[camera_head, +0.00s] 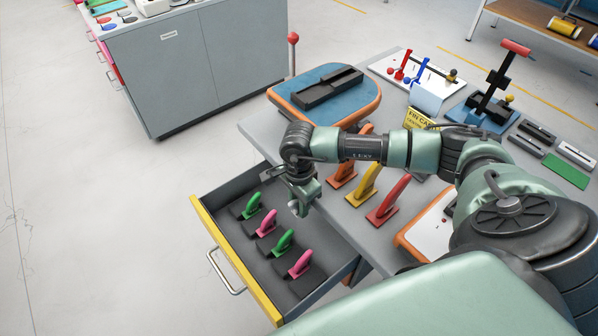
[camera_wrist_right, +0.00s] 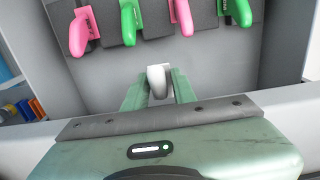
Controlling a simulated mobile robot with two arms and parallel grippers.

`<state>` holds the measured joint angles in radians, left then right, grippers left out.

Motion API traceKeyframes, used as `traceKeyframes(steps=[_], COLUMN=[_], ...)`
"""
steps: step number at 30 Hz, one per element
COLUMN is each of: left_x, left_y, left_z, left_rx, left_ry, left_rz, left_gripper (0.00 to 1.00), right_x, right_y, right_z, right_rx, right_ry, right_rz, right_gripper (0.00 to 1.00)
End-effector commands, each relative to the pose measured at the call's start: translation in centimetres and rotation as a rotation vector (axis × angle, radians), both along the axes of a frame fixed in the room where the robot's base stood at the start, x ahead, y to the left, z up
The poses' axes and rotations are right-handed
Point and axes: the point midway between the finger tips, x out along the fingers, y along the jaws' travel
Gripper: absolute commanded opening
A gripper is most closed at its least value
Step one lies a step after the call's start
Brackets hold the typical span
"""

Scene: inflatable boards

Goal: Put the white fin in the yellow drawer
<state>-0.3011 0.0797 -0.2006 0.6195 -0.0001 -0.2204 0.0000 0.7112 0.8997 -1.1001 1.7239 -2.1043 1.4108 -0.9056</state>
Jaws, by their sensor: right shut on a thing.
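The yellow drawer (camera_head: 236,262) is pulled open under the workbench, with a yellow front and a grey inside. My right gripper (camera_head: 304,203) is over the drawer's inner side, near the bench edge. In the right wrist view the right gripper (camera_wrist_right: 158,88) is shut on the white fin (camera_wrist_right: 158,78), whose rounded white end shows between the fingers. The drawer's grey floor (camera_wrist_right: 200,58) shows beyond the fin. In the head view the gripper mostly hides the fin. My left gripper is not in view.
Several green and pink fins stand in dark holders in the drawer, such as a pink fin (camera_head: 300,264) and a green fin (camera_head: 284,242). Yellow (camera_head: 364,186) and red (camera_head: 389,201) fins stand on the bench (camera_head: 345,222) beside my arm. Bare drawer floor lies nearest the bench.

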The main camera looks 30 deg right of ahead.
Motion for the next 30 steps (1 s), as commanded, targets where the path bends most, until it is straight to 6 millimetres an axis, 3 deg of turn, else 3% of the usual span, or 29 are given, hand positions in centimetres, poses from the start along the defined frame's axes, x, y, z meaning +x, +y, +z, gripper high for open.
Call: traceKeyframes(steps=[11,27,28,30], left_x=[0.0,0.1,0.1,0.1], left_y=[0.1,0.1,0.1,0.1], left_z=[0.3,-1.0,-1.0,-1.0], left_rx=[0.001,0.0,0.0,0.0], left_ry=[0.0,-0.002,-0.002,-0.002], left_rz=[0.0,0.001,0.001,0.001], left_gripper=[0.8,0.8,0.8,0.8], right_x=[0.7,0.6,0.6,0.6], right_y=[-0.4,-0.4,-0.4,-0.4], right_z=[-1.0,-2.1,-2.1,-2.1], right_rx=[0.001,0.0,0.0,0.0], right_ry=[0.001,0.001,0.002,0.002], right_rz=[0.002,0.001,0.002,0.002], right_gripper=[0.0,0.0,0.29,0.48])
